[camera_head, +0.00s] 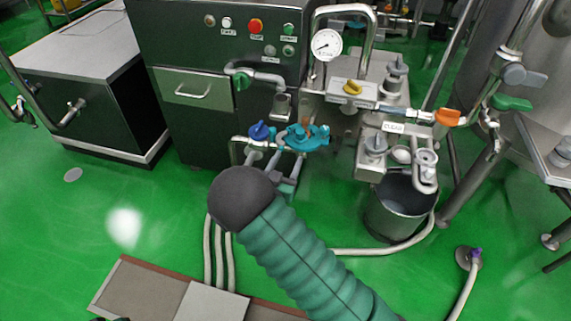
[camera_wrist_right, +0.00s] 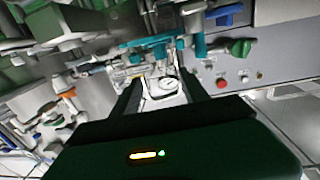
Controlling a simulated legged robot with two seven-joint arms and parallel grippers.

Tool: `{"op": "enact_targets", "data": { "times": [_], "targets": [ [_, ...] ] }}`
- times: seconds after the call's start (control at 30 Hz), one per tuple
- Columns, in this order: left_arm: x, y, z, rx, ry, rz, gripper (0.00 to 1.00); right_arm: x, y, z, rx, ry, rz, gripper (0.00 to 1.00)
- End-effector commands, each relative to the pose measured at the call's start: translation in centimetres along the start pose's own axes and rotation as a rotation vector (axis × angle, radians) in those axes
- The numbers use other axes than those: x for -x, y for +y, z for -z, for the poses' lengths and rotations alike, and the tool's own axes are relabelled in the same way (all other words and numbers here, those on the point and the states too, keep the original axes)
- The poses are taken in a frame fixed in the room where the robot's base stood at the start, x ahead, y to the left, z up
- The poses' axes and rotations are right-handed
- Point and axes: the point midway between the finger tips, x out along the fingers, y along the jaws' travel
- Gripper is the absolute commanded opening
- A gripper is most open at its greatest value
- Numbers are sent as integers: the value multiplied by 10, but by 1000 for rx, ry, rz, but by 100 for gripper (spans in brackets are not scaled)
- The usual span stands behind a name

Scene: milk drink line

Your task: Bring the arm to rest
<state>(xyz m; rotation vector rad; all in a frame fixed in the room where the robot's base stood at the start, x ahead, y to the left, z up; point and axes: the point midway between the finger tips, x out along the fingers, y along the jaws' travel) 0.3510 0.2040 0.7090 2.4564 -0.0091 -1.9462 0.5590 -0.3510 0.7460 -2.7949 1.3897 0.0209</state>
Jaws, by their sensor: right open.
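My right arm (camera_head: 310,260) comes in from the bottom of the head view as a ribbed green sleeve ending in a dark round joint (camera_head: 240,198). The joint hides much of what lies behind it, and I cannot make out the fingertips there. In the right wrist view my right gripper (camera_wrist_right: 162,82) is open, with its two dark fingers apart. I see no object held between them. My left gripper is not in view.
The gauge (camera_head: 326,44), a teal valve (camera_head: 302,136), a blue-handled valve (camera_head: 261,131) and an orange-handled valve (camera_head: 447,117) stand beyond the arm. A metal bucket (camera_head: 398,212) stands right of it. Pale hoses (camera_head: 375,250) cross the green floor. Open floor (camera_head: 110,215) lies left.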

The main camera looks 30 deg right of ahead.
Motion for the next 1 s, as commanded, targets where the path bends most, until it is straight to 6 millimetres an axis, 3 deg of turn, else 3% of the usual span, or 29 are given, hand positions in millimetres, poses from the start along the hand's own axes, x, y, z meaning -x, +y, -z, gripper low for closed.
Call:
{"op": "enact_targets", "data": {
  "times": [0.37, 0.5, 0.57, 0.6, 0.73, 0.9, 1.0],
  "targets": [
    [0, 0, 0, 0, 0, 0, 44, 2, -3, 0, -5, -23, 12, 52],
    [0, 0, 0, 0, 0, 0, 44, 16, -29, -18, -30, -280, 159, 52],
    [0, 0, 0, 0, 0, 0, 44, 40, -44, -28, -20, -456, 275, 52],
    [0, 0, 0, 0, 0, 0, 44, 62, -51, -34, 3, -573, 357, 52],
    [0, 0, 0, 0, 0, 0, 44, 139, -44, -42, 148, -865, 573, 52],
    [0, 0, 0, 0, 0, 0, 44, 215, 10, -41, 409, -1097, 723, 52],
    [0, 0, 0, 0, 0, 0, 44, 244, 53, -38, 571, -1184, 753, 52]
  ]
}}
